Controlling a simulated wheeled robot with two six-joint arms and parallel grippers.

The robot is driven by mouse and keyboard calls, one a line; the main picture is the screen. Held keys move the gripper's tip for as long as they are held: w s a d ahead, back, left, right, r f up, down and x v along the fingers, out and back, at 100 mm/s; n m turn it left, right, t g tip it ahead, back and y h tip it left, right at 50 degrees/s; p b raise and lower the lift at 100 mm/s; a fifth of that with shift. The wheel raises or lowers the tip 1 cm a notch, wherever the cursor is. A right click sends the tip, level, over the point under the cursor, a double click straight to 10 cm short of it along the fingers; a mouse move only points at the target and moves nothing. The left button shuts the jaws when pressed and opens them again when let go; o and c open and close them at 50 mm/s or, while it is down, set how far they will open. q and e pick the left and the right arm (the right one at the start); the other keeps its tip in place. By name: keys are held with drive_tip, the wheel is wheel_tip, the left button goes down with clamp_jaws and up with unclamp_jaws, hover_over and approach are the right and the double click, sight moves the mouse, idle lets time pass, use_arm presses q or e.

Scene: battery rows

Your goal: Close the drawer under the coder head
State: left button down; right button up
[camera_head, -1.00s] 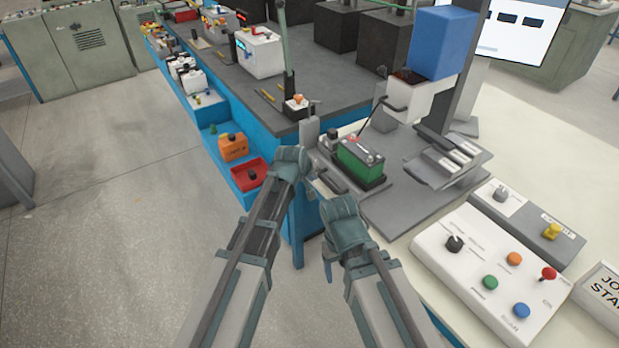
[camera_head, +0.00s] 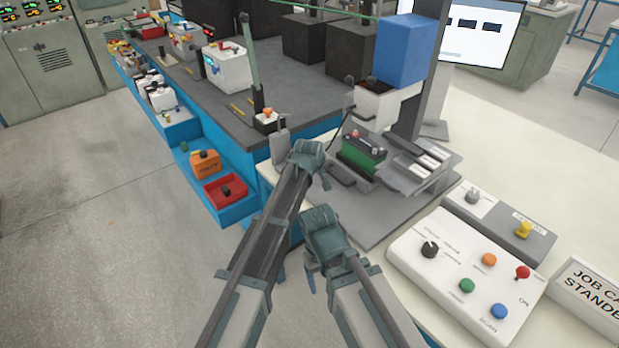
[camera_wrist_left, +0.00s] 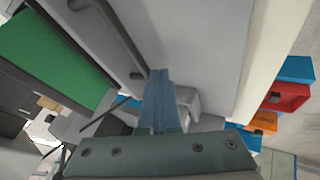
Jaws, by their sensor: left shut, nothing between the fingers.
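The coder head is a white block (camera_head: 378,108) under a blue box (camera_head: 407,50) on a grey post. Below it to the right, a grey tray-like drawer (camera_head: 424,188) with white bars stands out over the grey base plate; how far it is open is hard to tell. A green battery (camera_head: 361,158) sits left of it. My left gripper (camera_head: 322,176) is shut and empty beside the battery. In the left wrist view its fingers (camera_wrist_left: 160,98) are over the grey plate near a dark bar handle (camera_wrist_left: 112,35). My right gripper (camera_head: 310,268) is nearer me; its fingers are mostly hidden.
A white button panel (camera_head: 455,300) and a card stand (camera_head: 590,290) are at the right front. A red bin (camera_head: 226,190) and an orange box (camera_head: 205,164) are on the blue ledge at left. The pale tabletop at right has bare room.

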sight(332, 170)
use_arm(q)
drive_tip(key=shift+w+d, duration=0.95)
drive_tip(key=shift+d, duration=0.25)
drive_tip(key=shift+w+d, duration=0.1)
drive_tip(key=shift+d, duration=0.1)
drive_tip(key=shift+d+r, duration=0.1)
drive_tip(key=shift+s+a, duration=0.25)
drive_tip(key=shift+a, duration=0.15)
drive_tip(key=s+a, duration=0.2)
drive_tip(key=a, duration=0.1)
drive_tip(key=shift+s+a, duration=0.15)
drive_tip(key=shift+s, duration=0.05)
drive_tip(key=p+v, duration=0.7)
drive_tip(key=v, duration=0.2)
drive_tip(key=shift+r+p, duration=0.2)
drive_tip(key=shift+p, duration=0.2)
